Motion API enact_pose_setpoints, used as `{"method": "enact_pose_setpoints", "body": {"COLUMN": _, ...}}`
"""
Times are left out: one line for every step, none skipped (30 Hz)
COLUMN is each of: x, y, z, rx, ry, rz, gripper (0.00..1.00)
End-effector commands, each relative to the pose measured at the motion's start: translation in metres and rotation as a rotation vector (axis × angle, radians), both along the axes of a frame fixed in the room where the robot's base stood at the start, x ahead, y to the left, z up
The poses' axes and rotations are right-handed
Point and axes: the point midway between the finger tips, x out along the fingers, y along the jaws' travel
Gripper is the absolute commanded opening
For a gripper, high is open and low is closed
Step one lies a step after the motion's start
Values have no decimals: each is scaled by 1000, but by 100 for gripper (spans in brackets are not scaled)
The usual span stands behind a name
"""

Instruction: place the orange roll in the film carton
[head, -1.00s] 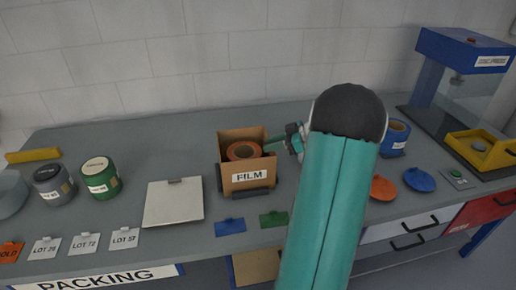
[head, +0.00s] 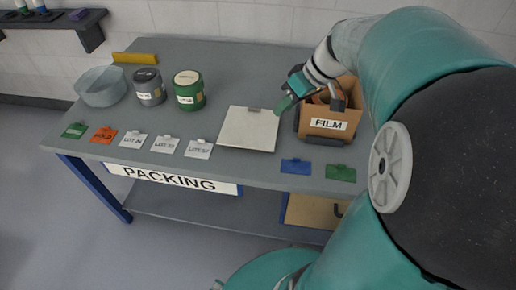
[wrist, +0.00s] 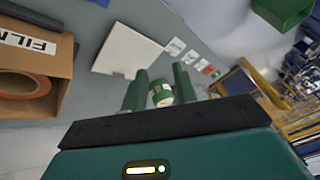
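The orange roll (wrist: 22,85) lies inside the open cardboard film carton (wrist: 58,68) in the wrist view. In the head view the carton (head: 324,134) stands upright on the bench with its FILM label facing front. Only a bit of the roll shows in it there, as my arm covers part of the opening. My gripper (head: 288,97) is at the carton's upper left, over the edge of the pale board. In the wrist view its two green fingers (wrist: 161,76) are apart with nothing held. The green roll seen between them stands farther off.
A pale board (head: 249,130) lies left of the carton. A green roll (head: 189,92), a grey roll (head: 149,88) and a clear bowl (head: 101,88) stand farther left. Several tags line the front, including a blue one (head: 296,166). Bare bench lies behind the board.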

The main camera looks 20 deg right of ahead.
Motion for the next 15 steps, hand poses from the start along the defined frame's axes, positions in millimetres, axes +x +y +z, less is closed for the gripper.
{"method": "enact_pose_setpoints", "body": {"x": -10, "y": 23, "z": 6, "rx": -38, "ry": 19, "rz": -11, "gripper": 29}}
{"method": "enact_pose_setpoints", "body": {"x": -16, "y": 34, "z": 8, "rx": -60, "ry": 31, "rz": -29, "gripper": 29}}
{"method": "enact_pose_setpoints", "body": {"x": -25, "y": 47, "z": 10, "rx": -88, "ry": 46, "rz": -56, "gripper": 29}}
{"method": "enact_pose_setpoints", "body": {"x": -31, "y": 56, "z": 11, "rx": -109, "ry": 51, "rz": -76, "gripper": 29}}
{"method": "enact_pose_setpoints", "body": {"x": -38, "y": 65, "z": 12, "rx": -130, "ry": 56, "rz": -96, "gripper": 29}}
{"method": "enact_pose_setpoints", "body": {"x": -47, "y": 75, "z": 13, "rx": -156, "ry": 55, "rz": -124, "gripper": 29}}
{"method": "enact_pose_setpoints", "body": {"x": -54, "y": 83, "z": 14, "rx": -175, "ry": 52, "rz": -146, "gripper": 29}}
{"method": "enact_pose_setpoints", "body": {"x": -60, "y": 90, "z": 15, "rx": -192, "ry": 45, "rz": -169, "gripper": 29}}
{"method": "enact_pose_setpoints", "body": {"x": -70, "y": 98, "z": 16, "rx": -212, "ry": 33, "rz": -197, "gripper": 29}}
{"method": "enact_pose_setpoints", "body": {"x": -76, "y": 104, "z": 16, "rx": -226, "ry": 22, "rz": -221, "gripper": 29}}
{"method": "enact_pose_setpoints", "body": {"x": -82, "y": 109, "z": 17, "rx": -236, "ry": 9, "rz": -242, "gripper": 29}}
{"method": "enact_pose_setpoints", "body": {"x": -89, "y": 114, "z": 17, "rx": -248, "ry": -12, "rz": -270, "gripper": 29}}
{"method": "enact_pose_setpoints", "body": {"x": -95, "y": 118, "z": 17, "rx": -254, "ry": -25, "rz": -289, "gripper": 29}}
{"method": "enact_pose_setpoints", "body": {"x": -99, "y": 121, "z": 17, "rx": -256, "ry": -40, "rz": -308, "gripper": 29}}
{"method": "enact_pose_setpoints", "body": {"x": -104, "y": 124, "z": 17, "rx": -259, "ry": -58, "rz": -328, "gripper": 29}}
